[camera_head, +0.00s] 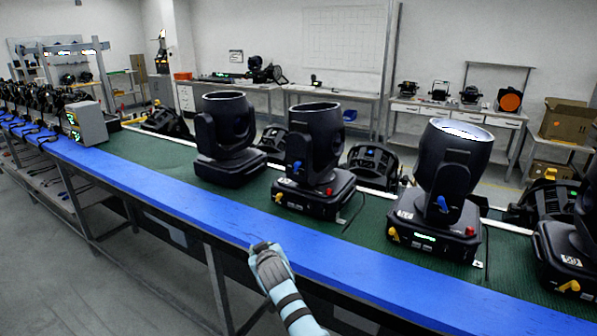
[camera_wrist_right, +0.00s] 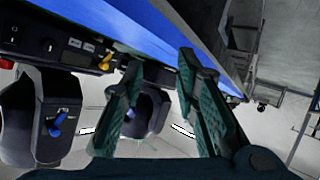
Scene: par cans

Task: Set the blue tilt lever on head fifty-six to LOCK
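Several black moving heads stand on a green belt. A middle head (camera_head: 314,135) has a blue lever (camera_head: 296,167) on its yoke and a yellow lever (camera_head: 279,198) on its base. A head to its right (camera_head: 452,160) has a blue lever (camera_head: 442,204), pointing down, and a lit green display. Number labels are too small to read, so I cannot tell which is fifty-six. My right gripper (camera_head: 264,247) is over the blue belt edge, apart from the heads. In the wrist view it (camera_wrist_right: 158,82) is open and empty; blue levers (camera_wrist_right: 58,123) show beyond it. My left gripper is out of view.
The blue rail (camera_head: 180,199) runs along the front of the green belt (camera_head: 150,150). A dark head (camera_head: 225,137) stands left, another (camera_head: 570,245) at the right edge. A grey box (camera_head: 86,123) stands farther left. The front floor is clear.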

